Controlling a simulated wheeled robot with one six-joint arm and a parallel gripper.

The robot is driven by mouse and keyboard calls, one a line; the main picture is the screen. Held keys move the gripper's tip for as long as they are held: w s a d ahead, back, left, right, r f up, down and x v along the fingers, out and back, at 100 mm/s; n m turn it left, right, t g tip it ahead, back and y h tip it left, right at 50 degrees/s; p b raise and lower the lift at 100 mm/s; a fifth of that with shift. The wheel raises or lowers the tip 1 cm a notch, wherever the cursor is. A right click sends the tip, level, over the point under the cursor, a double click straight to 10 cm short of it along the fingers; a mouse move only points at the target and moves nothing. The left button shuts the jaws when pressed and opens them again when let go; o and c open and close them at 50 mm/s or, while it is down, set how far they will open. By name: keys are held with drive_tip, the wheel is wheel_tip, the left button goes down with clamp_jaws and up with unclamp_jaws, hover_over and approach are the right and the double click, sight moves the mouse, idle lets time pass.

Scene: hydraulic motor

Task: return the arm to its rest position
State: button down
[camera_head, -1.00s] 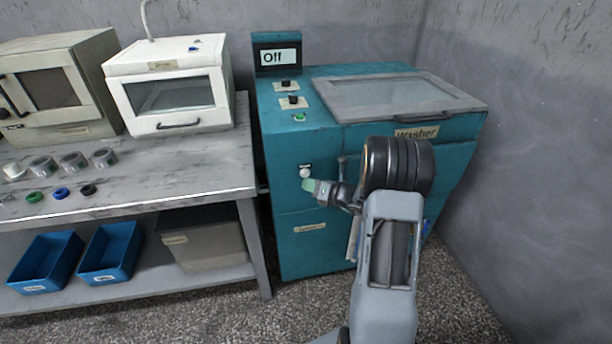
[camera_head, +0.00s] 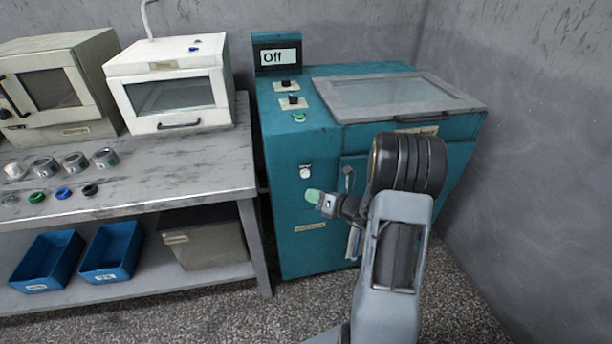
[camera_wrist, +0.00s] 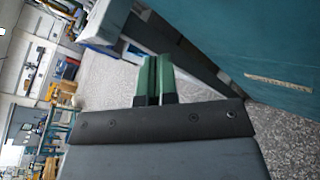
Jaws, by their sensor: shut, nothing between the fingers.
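My gripper (camera_head: 314,197) has green fingertips and is at the front of the teal washer (camera_head: 296,252), pointing left in the head view. It is below the washer's white round knob (camera_head: 306,172), apart from it in the picture. In the wrist view my gripper (camera_wrist: 155,75) shows its two green fingers side by side, shut with nothing between them. The washer's front panel (camera_wrist: 270,50) fills the upper right of the wrist view. My arm covers part of the washer's right front in the head view.
A grey workbench (camera_head: 200,185) stands left of the washer, with a white box-shaped machine (camera_head: 170,90) and several rings on top. Blue bins (camera_head: 110,250) sit on its lower shelf. A grey wall (camera_head: 540,150) is close on the right. Speckled floor (camera_head: 250,318) lies clear in front.

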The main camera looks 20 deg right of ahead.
idle(0.3)
drive_tip(key=s+a+f+n+g+y, duration=0.1)
drive_tip(key=s+a+f+n+g, duration=0.3)
drive_tip(key=n, duration=0.5)
drive_tip(key=s+a+r+n+g+h+p, duration=0.35)
drive_tip(key=s+r+n+g+p, duration=0.25)
drive_tip(key=s+r+n+g, duration=0.6)
drive_tip(key=s+a+r+n+t+h+p, duration=0.1)
drive_tip(key=s+r+n+t+h+p, duration=0.1)
drive_tip(key=r+n+p, duration=0.3)
drive_tip(key=s+a+r+n+t+h+p, duration=0.2)
drive_tip(key=r+n+t+h+p, duration=0.2)
drive_tip(key=r+n, duration=0.6)
wheel_tip(320, 180, up, 4)
drive_tip(key=shift+n+h+p, duration=0.35)
drive_tip(key=shift+n+p, duration=0.05)
drive_tip(key=shift+p, duration=0.8)
drive_tip(key=shift+a, duration=0.1)
